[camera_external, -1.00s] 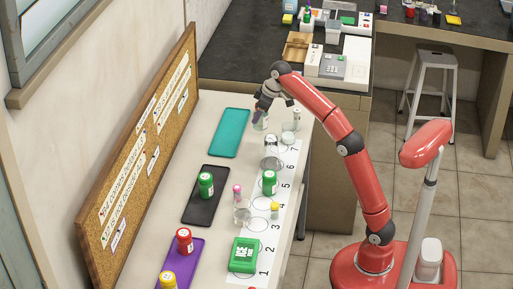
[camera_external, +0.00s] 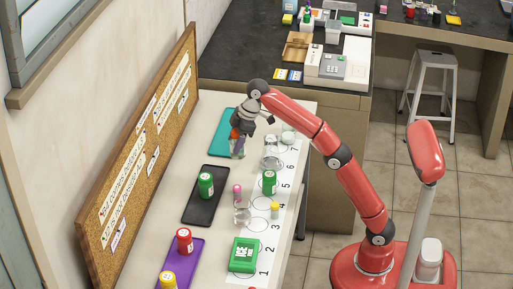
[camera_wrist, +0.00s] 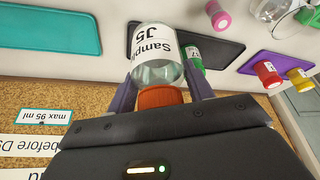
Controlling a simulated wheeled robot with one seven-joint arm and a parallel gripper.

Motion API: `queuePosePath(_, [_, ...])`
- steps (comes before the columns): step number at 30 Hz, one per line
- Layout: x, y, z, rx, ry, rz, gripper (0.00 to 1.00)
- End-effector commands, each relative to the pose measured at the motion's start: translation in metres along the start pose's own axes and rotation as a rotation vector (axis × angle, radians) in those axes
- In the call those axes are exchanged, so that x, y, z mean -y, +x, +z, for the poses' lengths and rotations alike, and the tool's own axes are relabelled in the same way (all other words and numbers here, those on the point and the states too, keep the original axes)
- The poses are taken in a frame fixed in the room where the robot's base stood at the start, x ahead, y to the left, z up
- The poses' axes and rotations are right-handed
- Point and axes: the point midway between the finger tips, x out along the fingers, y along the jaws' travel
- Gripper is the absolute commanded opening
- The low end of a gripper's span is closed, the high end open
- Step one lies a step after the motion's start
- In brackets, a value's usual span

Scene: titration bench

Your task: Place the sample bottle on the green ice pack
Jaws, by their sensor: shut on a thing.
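The sample bottle (camera_wrist: 157,55) is clear with a white label reading "Sample J5" and an orange cap. My gripper (camera_wrist: 160,97) is shut on it at the cap end, a dark finger on each side. In the external view my gripper (camera_external: 239,135) is over the table beside the teal mat, and the bottle (camera_external: 238,150) hangs below it.
A green-lidded jar (camera_external: 206,186) stands on the black mat (camera_external: 197,213). A second green jar (camera_external: 269,183), a pink vial (camera_external: 237,194), a beaker (camera_external: 242,215) and a yellow-capped vial (camera_external: 275,210) stand between. Red (camera_external: 184,241) and yellow jars are on the purple mat (camera_external: 190,262).

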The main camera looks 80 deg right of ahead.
Motion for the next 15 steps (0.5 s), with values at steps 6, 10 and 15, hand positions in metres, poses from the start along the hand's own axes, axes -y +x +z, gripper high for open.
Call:
queuePosePath(6, [0.119,0.012,-0.04,-0.004,-0.284,-0.115,0.24])
queuePosePath(10, [0.19,0.014,-0.05,-0.005,-0.45,-0.182,0.24])
queuePosePath(15, [0.277,0.011,-0.051,-0.01,-0.652,-0.265,0.24])
